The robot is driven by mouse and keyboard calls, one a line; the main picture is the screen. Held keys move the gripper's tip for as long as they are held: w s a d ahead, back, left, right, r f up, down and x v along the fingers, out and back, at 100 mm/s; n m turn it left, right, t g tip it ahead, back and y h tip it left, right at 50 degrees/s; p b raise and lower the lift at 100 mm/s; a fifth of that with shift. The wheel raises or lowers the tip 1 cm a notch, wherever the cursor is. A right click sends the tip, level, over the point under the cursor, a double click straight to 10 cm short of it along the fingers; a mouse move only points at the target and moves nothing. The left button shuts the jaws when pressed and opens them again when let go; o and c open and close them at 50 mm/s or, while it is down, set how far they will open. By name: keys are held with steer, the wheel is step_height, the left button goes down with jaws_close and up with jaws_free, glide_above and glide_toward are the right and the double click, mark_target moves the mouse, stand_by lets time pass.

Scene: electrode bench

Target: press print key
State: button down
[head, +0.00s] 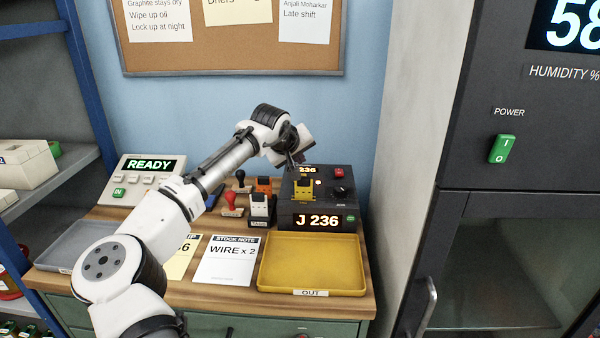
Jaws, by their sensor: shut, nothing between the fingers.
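A black label device (287,211) stands at the back right of the bench. Its front display reads J 236 and a small top display (307,170) reads 236. A red key (339,173), a dark knob (341,191) and a small green button (350,217) are on it. No lettering I can read marks which is the print key. My gripper (297,165) is shut and empty, above the back left of the device. Its fingertips are small and partly hidden, and I cannot tell whether they touch anything. A yellow piece (303,188) sits at the device's front.
A yellow OUT tray (312,262) lies empty in front of the device. Stamps, including a red-handled one (231,201), stand left of it. A white READY unit (146,180) and a grey tray (76,247) are farther left. A tall dark cabinet (450,255) stands right.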

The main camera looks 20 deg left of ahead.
steer(key=shift+r+p, duration=0.85)
steer(key=shift+r, duration=0.65)
steer(key=shift+f, duration=0.1)
